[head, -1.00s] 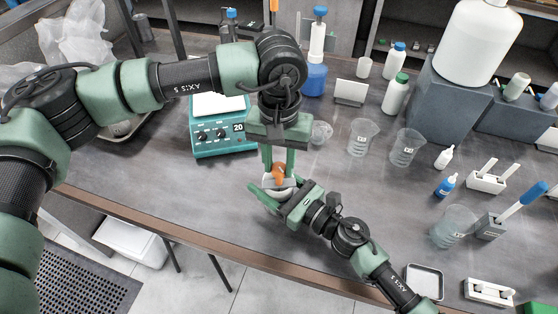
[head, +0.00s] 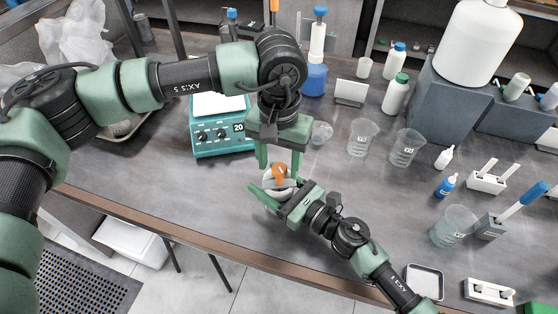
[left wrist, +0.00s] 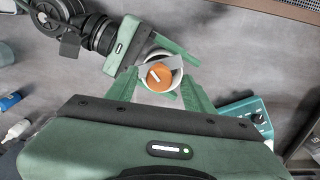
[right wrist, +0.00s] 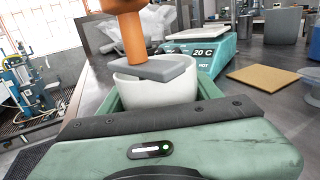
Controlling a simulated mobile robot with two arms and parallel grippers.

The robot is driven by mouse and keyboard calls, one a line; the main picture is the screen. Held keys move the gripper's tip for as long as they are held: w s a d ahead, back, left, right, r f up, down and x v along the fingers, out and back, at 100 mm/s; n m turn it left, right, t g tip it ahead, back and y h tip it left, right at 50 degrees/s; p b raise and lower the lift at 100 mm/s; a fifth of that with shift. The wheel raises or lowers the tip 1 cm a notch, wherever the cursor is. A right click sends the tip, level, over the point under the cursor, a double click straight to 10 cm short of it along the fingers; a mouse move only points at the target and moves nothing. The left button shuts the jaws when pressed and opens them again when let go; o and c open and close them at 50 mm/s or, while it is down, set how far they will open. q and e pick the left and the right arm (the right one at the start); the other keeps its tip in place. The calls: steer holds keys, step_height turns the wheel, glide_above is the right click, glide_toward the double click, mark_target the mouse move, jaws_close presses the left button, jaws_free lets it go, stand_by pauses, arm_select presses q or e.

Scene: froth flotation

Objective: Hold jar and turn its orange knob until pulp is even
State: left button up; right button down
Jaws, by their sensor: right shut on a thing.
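The white jar (right wrist: 160,90) stands upright on the bench, with a grey plate (right wrist: 158,68) across its top and an orange knob (head: 279,171) rising from it. The knob also shows from above in the left wrist view (left wrist: 158,77), with a white mark on its top. My right gripper (head: 270,193) is shut around the jar's sides. My left gripper (head: 280,160) points down above the jar, its fingers open and spread on either side of the knob, not touching it. The pulp inside the jar is hidden.
Beakers (head: 361,137), small bottles (head: 445,158) and a white-capped holder (head: 487,178) stand to the right. The bench's front edge (head: 180,236) is close below.

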mark_target(279, 167)
arm_select(q)
steer(key=shift+r, duration=0.1)
arm_select(e)
steer(key=shift+f, duration=0.1)
arm_select(q)
step_height(279, 167, up, 12)
stand_by(0.4)
stand_by(0.4)
arm_select(e)
steer(key=shift+c, duration=1.2)
jaws_free()
steer(key=v, duration=1.2)
